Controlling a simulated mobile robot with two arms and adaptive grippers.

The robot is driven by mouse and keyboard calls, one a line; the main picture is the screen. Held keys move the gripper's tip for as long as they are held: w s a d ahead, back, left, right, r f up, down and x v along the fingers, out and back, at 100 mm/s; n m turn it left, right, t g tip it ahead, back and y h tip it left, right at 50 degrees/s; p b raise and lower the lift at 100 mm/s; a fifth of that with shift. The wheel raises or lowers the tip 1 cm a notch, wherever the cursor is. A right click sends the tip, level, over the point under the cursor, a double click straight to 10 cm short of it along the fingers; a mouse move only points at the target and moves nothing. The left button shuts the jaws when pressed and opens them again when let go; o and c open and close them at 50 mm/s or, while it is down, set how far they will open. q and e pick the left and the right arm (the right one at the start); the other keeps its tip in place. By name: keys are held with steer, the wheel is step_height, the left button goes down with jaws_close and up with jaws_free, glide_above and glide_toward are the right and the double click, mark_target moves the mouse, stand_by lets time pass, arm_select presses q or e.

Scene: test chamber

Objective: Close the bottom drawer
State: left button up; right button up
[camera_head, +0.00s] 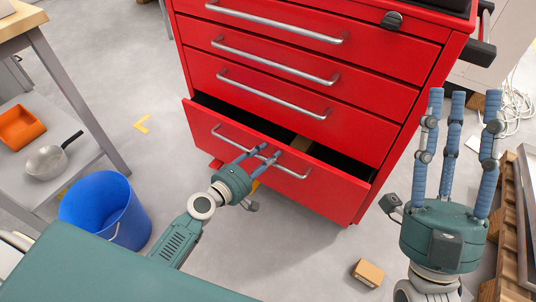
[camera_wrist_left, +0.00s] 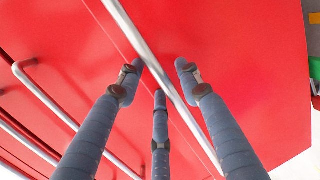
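The bottom drawer (camera_head: 338,187) of the red tool cabinet (camera_head: 400,60) stands partly open, with a dark gap behind its front and a tan object (camera_head: 300,144) inside. Its silver handle (camera_head: 228,139) runs across the front. My left gripper (camera_head: 265,153) is at the middle of that handle, fingers pointing at the drawer front. In the left wrist view, its fingers (camera_wrist_left: 160,80) are spread on both sides of the handle bar (camera_wrist_left: 165,75); I cannot tell whether they touch it. My right gripper (camera_head: 458,105) is raised, open and empty, right of the cabinet.
A small cardboard box (camera_head: 368,272) lies on the floor. Wooden pallets (camera_head: 508,230) stand at the right. The upper drawers are shut.

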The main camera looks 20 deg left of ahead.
arm_select(q)
steer(key=shift+w+d+f, duration=0.15)
steer(key=shift+w, duration=0.3)
steer(key=shift+c, duration=0.3)
jaws_close()
